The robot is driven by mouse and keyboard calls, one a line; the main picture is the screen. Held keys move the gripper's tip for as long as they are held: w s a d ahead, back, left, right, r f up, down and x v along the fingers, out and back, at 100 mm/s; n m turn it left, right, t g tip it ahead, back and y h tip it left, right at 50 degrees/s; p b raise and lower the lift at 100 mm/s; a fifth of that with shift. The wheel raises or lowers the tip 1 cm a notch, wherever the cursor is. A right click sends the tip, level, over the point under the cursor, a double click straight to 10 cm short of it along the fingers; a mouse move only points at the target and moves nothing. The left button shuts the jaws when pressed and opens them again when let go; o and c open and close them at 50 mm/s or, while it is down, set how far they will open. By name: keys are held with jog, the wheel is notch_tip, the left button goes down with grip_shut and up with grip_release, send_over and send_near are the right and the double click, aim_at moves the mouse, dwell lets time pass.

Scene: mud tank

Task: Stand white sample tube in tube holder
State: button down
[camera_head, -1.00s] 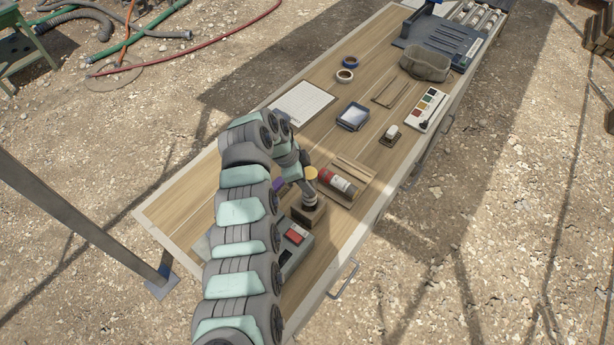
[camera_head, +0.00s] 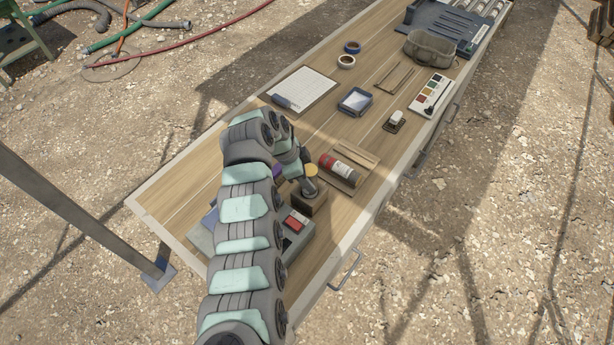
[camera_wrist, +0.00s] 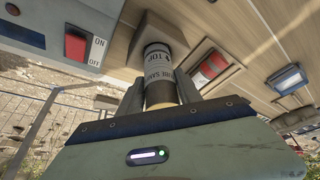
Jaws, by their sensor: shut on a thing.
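The white sample tube (camera_wrist: 158,62) has a printed grey label and stands between my gripper's two fingers (camera_wrist: 160,90) in the wrist view. My gripper (camera_head: 305,182) is shut on it. Its yellow cap (camera_head: 311,168) is up in the head view. The tube's lower end meets the brown block-like tube holder (camera_head: 310,206), which also shows in the wrist view (camera_wrist: 157,27). The tube looks roughly upright over the holder. I cannot tell how deep its end sits in the holder.
A red and white tube (camera_head: 338,165) lies in a wooden rack beside the holder. A grey box with a red ON/OFF switch (camera_wrist: 76,45) stands on the other side. A clipboard (camera_head: 306,88) and a blue-framed tray (camera_head: 355,100) lie farther back. Bare table (camera_head: 372,128) lies between.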

jog(key=c, duration=0.7)
grip_release()
jog(key=b+v, duration=0.1)
jog(key=v, duration=1)
jog(key=shift+d+f, duration=0.1)
